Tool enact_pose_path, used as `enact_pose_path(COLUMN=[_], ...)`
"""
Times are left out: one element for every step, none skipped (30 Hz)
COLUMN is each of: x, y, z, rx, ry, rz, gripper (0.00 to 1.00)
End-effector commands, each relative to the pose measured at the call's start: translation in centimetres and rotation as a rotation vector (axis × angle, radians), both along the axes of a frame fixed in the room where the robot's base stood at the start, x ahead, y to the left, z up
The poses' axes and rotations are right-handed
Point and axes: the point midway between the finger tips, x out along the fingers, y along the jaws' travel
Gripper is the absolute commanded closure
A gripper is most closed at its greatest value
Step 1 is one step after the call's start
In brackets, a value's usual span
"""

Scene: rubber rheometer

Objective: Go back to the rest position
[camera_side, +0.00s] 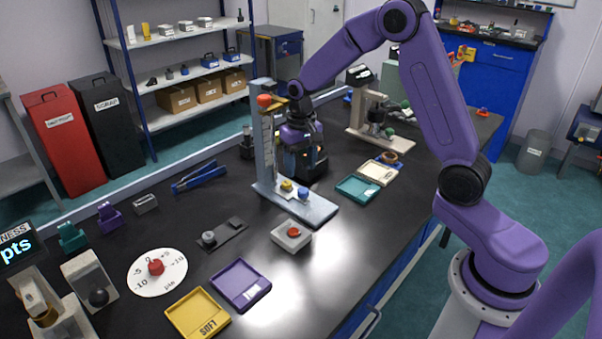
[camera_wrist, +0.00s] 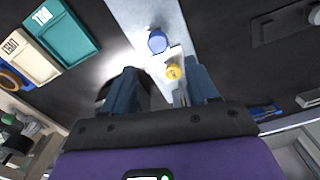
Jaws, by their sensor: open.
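My gripper (camera_side: 308,172) hangs low over the black bench, just behind and to the right of the upright of a grey instrument stand (camera_side: 320,208).
Teal (camera_side: 357,188) and cream (camera_side: 378,172) trays lie to the right of the stand. A second instrument (camera_side: 375,125) stands behind them. A white box with a red button (camera_side: 292,236), a dial (camera_side: 157,272), and purple (camera_side: 241,285) and yellow (camera_side: 198,313) trays are nearer the front.

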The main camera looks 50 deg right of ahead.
Motion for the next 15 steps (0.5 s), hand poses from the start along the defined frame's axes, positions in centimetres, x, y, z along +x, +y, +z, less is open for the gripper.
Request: enact_pose_path(x=[0.02,0.03,0.02,0.02,0.01,0.01,0.01,0.01,0.01,0.01,0.00,-0.04,-0.10,-0.22,-0.45], y=[0.00,-0.01,-0.02,-0.02,-0.01,-0.01,-0.02,-0.02,-0.02,-0.02,-0.01,0.05,0.16,0.33,0.63], z=[0.29,0.38,0.46,0.49,0.50,0.49,0.49,0.48,0.47,0.47,0.47,0.50,0.56,0.64,0.81], rx=[0.000,0.000,0.000,0.000,0.000,0.000,0.000,0.000,0.000,0.000,0.000,0.000,0.000,0.001,0.000], ry=[-0.001,-0.001,-0.001,-0.001,-0.001,-0.001,-0.001,-0.001,-0.001,-0.001,-0.001,-0.001,-0.001,-0.001,-0.002], rz=[0.000,0.000,0.000,0.000,0.000,0.000,0.000,0.000,0.000,0.000,0.000,0.003,0.007,0.014,0.027], gripper=[0.42,0.42,0.42,0.42,0.42,0.42,0.42,0.42,0.42,0.42,0.42,0.42,0.42,0.42,0.42])
